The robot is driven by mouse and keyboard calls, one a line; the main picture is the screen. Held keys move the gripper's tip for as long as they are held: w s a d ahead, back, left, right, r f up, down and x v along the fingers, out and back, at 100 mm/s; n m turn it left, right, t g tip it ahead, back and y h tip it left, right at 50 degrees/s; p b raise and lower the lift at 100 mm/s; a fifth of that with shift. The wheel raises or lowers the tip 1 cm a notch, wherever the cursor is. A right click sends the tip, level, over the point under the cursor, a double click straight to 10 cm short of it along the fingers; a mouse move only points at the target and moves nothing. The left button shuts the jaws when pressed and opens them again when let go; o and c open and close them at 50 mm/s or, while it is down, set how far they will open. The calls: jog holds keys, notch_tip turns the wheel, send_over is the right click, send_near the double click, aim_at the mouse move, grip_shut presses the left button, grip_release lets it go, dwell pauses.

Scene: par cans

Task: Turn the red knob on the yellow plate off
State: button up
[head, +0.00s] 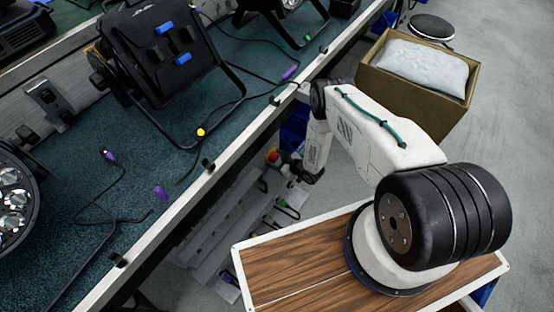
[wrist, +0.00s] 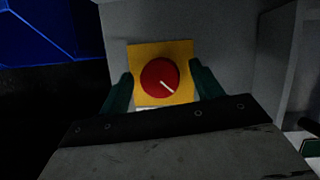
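The red knob (wrist: 160,77) sits on the yellow plate (wrist: 184,52) on a grey face in the wrist view. Its white pointer line runs from the middle toward the lower right. My gripper (wrist: 161,73) is open, with one green finger on each side of the knob, over or near the plate's left and right edges. I see a gap between each finger and the knob; how far they stand off the plate is unclear. In the head view my gripper (head: 283,163) reaches below the bench edge, beside a small red and yellow spot, too small to make out well.
The bench (head: 130,247) with stage lights (head: 165,50) and loose cables runs above my gripper on the left. A cardboard box (head: 408,97) with a white bag stands on the floor at the upper right.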

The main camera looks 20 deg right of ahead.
jog(key=v, duration=0.7)
jog(key=shift+s+d, duration=0.2)
jog(key=shift+s, duration=0.1)
jog(key=shift+r, duration=0.15)
